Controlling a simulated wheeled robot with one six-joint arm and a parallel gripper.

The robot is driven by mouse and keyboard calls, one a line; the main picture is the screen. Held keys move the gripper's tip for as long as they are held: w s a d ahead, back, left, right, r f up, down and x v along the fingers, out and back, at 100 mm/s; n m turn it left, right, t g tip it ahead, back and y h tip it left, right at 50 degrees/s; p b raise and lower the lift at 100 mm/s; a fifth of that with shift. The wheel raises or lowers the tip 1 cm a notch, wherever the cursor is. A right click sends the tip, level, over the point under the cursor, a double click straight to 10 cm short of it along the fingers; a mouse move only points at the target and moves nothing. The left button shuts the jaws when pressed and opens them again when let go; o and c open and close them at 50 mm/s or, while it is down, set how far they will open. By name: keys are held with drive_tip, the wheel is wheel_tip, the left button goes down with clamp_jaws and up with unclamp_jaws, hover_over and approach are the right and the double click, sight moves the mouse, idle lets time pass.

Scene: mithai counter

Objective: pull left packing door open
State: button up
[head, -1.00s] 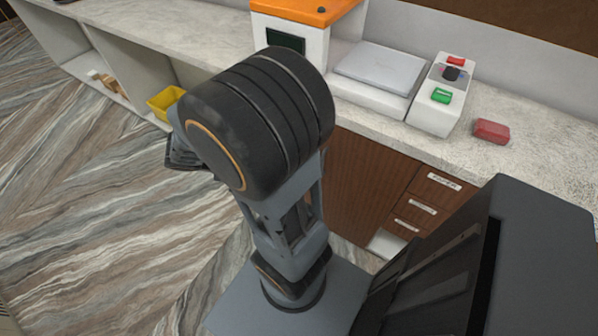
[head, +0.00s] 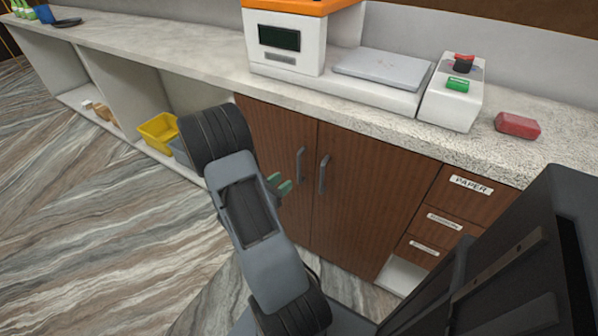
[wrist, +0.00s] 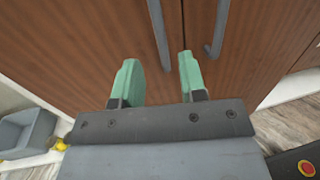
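The left packing door (head: 265,140) is a brown wood-grain cabinet door, closed, with a grey vertical bar handle (head: 300,165) near its right edge. The right door (head: 365,190) beside it is also closed and has its own handle (head: 323,174). My gripper (head: 280,186) has green fingertips and is in front of the left door, left of and a little below its handle. In the wrist view the fingers (wrist: 160,76) are apart and empty. The left handle (wrist: 157,30) shows beyond them, between the two fingertips; the right handle (wrist: 217,28) is to the right.
Drawers (head: 450,222) with labels, one reading PAPER, are right of the doors. Open shelves with a yellow bin (head: 157,134) and a grey bin are to the left. The counter (head: 375,114) above holds a scale, a green-button device (head: 452,100) and a red block (head: 517,125). Floor at left is clear.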

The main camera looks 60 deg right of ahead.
sight(298, 171)
drive_tip(key=b+x, duration=0.1)
drive_tip(key=x, duration=0.7)
drive_tip(key=shift+d, duration=0.1)
drive_tip(key=shift+c, duration=0.5)
clamp_jaws()
